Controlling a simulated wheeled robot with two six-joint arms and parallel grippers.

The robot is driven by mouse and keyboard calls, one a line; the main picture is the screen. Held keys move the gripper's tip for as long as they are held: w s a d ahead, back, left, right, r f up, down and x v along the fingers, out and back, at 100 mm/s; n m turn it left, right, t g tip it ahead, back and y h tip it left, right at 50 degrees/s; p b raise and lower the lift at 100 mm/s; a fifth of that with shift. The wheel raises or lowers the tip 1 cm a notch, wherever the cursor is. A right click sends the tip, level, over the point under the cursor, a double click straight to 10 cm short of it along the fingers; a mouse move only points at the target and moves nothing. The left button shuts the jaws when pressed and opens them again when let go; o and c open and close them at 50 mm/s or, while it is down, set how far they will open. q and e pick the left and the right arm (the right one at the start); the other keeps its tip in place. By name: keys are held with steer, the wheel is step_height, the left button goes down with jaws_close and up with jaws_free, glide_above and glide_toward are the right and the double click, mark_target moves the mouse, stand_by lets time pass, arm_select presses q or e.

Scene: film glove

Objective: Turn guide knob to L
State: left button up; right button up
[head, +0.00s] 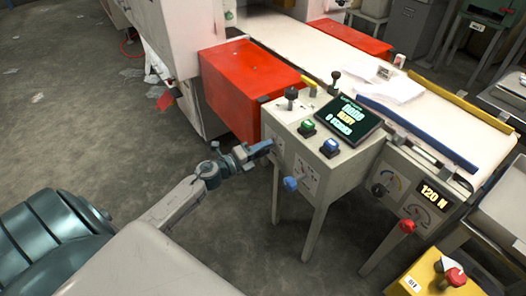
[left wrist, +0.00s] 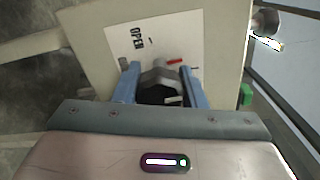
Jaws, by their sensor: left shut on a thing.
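My left gripper (head: 262,150) is at the front panel of the beige control box (head: 340,168), to the upper left of a blue knob (head: 290,183). In the left wrist view its two blue fingers (left wrist: 160,88) are shut on a dark grey knob (left wrist: 160,74), one finger on each side. The knob sits on a white label plate (left wrist: 140,45) with a red mark and dark lettering, turned and hard to read. I cannot make out an L. In the head view the gripper hides the knob. My right gripper is not in view.
The box top carries a green button (head: 307,126), a blue button (head: 330,146), dark levers and a lit screen (head: 348,118). A red block (head: 245,88) stands behind it. A white conveyor-like bed (head: 330,65) runs behind to the right. Floor at left is mostly clear.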

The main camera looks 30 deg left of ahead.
arm_select(q)
steer(key=shift+f+m+b, duration=0.15)
steer(key=shift+m+b, duration=0.65)
steer(key=shift+m, duration=1.4)
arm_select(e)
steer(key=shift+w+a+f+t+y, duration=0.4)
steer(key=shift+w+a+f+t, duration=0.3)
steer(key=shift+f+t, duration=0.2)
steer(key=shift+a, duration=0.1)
arm_select(q)
steer(key=o, duration=1)
